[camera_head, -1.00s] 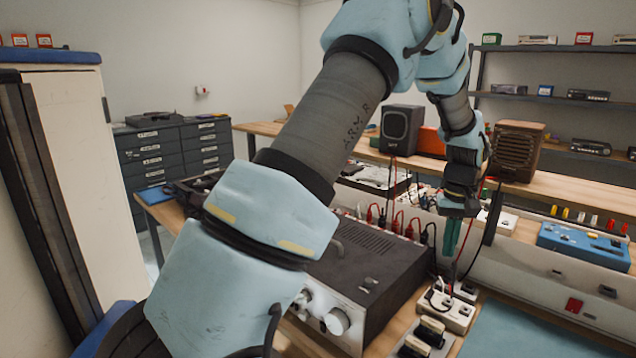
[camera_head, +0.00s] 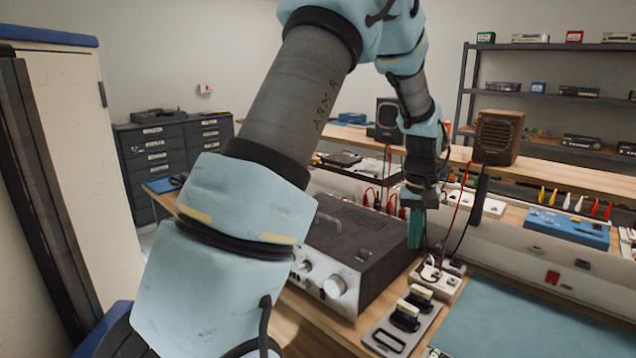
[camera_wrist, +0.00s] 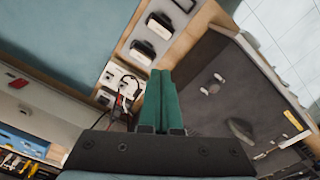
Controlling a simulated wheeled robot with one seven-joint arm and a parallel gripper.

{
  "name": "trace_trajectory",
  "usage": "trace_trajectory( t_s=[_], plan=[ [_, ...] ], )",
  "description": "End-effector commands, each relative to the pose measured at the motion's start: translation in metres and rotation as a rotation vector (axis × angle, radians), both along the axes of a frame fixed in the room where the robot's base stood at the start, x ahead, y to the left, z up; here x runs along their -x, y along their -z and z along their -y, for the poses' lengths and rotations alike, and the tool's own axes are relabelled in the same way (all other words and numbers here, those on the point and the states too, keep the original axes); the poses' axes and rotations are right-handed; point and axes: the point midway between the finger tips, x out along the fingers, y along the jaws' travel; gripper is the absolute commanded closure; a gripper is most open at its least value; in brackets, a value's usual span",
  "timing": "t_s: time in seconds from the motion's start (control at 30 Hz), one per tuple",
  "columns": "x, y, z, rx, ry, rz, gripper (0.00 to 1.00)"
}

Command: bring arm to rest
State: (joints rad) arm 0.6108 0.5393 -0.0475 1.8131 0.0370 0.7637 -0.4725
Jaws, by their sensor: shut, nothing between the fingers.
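My gripper (camera_head: 415,228) points down above the workbench, with its green fingers together and nothing between them. In the wrist view the two green fingers (camera_wrist: 159,100) lie side by side and closed. My blue and grey arm arches across the head view from the lower left and comes down at the wrist. The gripper hangs beside the right side of a dark amplifier box (camera_head: 365,255). Whether the fingertips touch anything is hard to tell; they appear apart from it.
A power strip (camera_head: 438,278) with plugs and a grey tray (camera_head: 385,338) holding black pieces lie near the gripper. A blue-green mat (camera_head: 540,325) is clear at the right. A wooden speaker (camera_head: 497,137) and a blue device (camera_head: 567,228) stand behind. Cables hang around the gripper.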

Motion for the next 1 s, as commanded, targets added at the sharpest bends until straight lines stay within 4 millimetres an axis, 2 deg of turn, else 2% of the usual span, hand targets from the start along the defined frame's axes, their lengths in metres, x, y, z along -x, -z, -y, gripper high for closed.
trace_trajectory(
  t_s=[0.17, 0.27, 0.4, 0.53, 0.6, 0.7, 0.8, 1.0],
  plan=[
    [0.003, 0.008, -0.063, 0.009, -0.023, 0.019, 1.0],
    [0.011, 0.015, -0.109, 0.013, -0.038, 0.034, 1.0],
    [0.043, 0.032, -0.19, 0.017, -0.071, 0.065, 1.0],
    [0.081, 0.048, -0.246, 0.017, -0.094, 0.095, 1.0],
    [0.099, 0.055, -0.265, 0.015, -0.101, 0.104, 1.0],
    [0.115, 0.06, -0.28, 0.012, -0.106, 0.113, 1.0],
    [0.122, 0.061, -0.285, 0.011, -0.108, 0.116, 1.0],
    [0.122, 0.06, -0.285, 0.011, -0.106, 0.115, 1.0]
  ],
)
